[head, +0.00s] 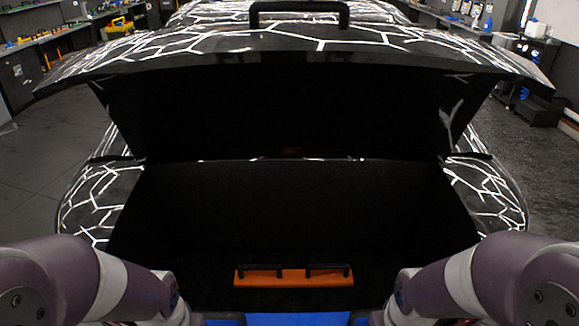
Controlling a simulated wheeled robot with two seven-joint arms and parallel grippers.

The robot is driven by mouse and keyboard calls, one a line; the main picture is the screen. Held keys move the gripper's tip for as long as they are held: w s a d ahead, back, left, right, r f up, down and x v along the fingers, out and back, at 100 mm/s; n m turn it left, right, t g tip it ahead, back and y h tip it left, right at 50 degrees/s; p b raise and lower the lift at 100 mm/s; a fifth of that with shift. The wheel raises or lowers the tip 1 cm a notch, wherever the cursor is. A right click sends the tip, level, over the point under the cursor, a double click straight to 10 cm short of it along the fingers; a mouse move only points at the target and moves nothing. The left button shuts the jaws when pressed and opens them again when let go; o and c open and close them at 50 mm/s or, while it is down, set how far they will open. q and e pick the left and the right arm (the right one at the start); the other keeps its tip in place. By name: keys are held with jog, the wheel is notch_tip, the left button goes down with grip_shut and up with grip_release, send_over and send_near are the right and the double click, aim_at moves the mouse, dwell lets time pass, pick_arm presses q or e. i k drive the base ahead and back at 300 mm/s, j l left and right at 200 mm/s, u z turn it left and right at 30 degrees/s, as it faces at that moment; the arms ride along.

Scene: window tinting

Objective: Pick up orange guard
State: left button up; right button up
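The orange guard (293,281) lies at the near edge of the dark trunk opening, low in the middle of the head view. It is a long flat orange bar with two black handles on its top. My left arm comes in from the lower left and my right arm from the lower right, one on each side of the guard. Both arms are apart from it. Neither gripper's fingers show in this view; the arms run out of the bottom of the picture.
The car (84,198), black with white crack lines, stands in front of me with its trunk lid (300,50) raised. A black handle (299,8) sits on top. Blue surfaces (295,319) show below the guard. Shelves with tools line both sides; grey floor (45,170) is open at left.

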aim_at(328, 274)
jog(key=i+l+z, duration=0.1)
jog(key=z, duration=0.25)
jog(key=i+z, duration=0.7)
jog(key=k+l, duration=0.05)
jog(key=k, duration=0.05)
